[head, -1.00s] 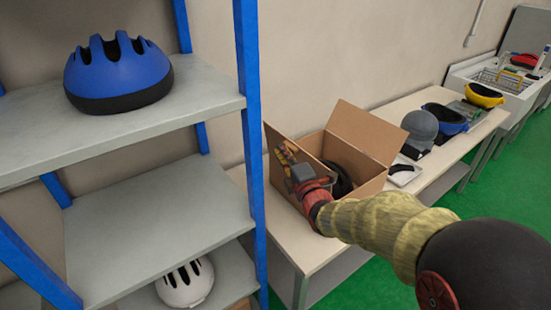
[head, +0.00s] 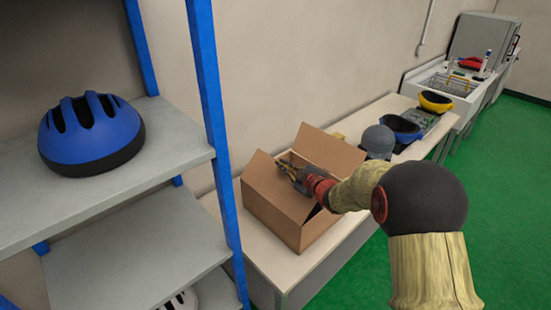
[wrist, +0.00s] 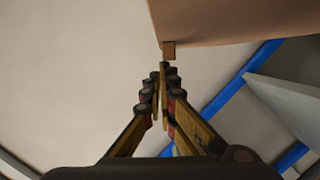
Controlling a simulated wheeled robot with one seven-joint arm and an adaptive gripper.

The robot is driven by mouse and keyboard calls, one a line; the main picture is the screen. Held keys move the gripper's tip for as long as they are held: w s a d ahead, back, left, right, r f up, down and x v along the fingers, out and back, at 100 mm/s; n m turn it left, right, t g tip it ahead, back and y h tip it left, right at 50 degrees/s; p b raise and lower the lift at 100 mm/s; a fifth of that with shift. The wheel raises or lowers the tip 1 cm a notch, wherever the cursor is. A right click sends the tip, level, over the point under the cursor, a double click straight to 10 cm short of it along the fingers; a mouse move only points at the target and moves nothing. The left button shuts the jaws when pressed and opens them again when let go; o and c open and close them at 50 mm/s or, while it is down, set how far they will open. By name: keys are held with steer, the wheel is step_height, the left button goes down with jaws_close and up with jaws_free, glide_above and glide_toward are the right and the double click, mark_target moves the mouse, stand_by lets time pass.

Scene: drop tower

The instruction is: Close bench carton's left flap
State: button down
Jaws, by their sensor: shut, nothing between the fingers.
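The brown bench carton (head: 275,215) sits on the near end of the bench. Its left flap (head: 270,178) stands tilted upward along the left side; its exact angle is hard to tell. Another flap (head: 328,152) stands raised at the back right. My gripper (head: 284,166) is shut and empty, over the carton's opening behind the left flap's upper edge. In the wrist view, the fingertips (wrist: 165,75) are close to the edge of a brown cardboard panel (wrist: 235,20); contact is unclear. The carton's inside is mostly hidden.
A blue-posted shelf (head: 215,120) stands left of the carton, holding a blue helmet (head: 90,135) and a partly seen white helmet (head: 182,300). Green floor is open at right.

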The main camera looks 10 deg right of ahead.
steer(key=w+d+f+m+g+p, duration=0.1)
steer(key=w+d+f+m+p, duration=0.1)
steer(key=d+f+p, duration=0.1)
steer(key=w+d+f+m+y+p, duration=0.1)
steer(key=w+d+f+m+p, duration=0.1)
steer(key=f, duration=0.3)
steer(key=shift+w+d+f+m+g+p, duration=0.2)
steer(key=shift+d+f+m+g+p, duration=0.2)
steer(key=shift+d+m, duration=0.35)
